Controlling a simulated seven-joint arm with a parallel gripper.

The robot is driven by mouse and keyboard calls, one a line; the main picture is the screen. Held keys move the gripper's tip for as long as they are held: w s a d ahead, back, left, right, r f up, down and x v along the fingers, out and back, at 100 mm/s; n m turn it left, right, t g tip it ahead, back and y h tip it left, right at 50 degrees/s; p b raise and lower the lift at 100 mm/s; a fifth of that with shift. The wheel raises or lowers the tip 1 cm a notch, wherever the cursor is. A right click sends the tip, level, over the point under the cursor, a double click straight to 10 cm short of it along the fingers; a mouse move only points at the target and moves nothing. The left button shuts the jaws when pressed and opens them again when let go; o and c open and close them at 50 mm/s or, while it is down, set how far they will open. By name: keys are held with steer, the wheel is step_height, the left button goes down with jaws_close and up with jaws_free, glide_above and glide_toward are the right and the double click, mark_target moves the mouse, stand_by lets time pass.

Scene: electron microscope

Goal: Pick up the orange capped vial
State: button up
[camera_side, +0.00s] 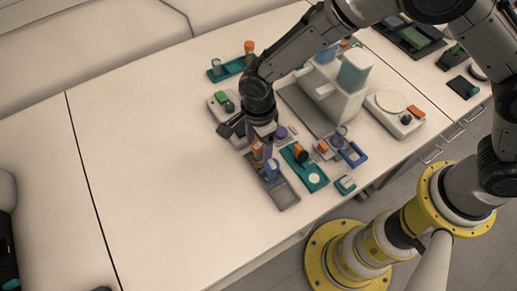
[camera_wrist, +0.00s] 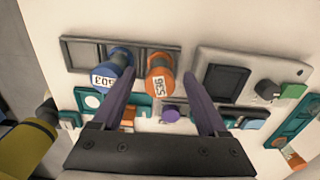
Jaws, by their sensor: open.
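The orange capped vial (camera_wrist: 160,74) stands in the grey tray (camera_wrist: 80,52) in the wrist view, with a white label that shows printed digits. In the side view its orange cap (camera_side: 257,148) is partly hidden by my gripper. A blue capped vial (camera_wrist: 117,66) with a white label stands just left of it in the same tray. My gripper (camera_wrist: 160,77) is open, with its two purple fingers on either side of the orange vial. The left finger passes close to the blue vial; I cannot tell if they touch. In the side view my gripper (camera_side: 264,150) is over the tray.
A teal tray (camera_side: 316,179) with an orange-topped item stands right of the grey tray in the side view. A white device (camera_side: 345,101) stands behind. Another teal holder (camera_side: 229,69) with an orange-capped item is at the back. The table's left side is clear.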

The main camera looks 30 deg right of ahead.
steer(key=shift+c, duration=0.2)
jaws_close()
steer(key=shift+r, duration=0.1)
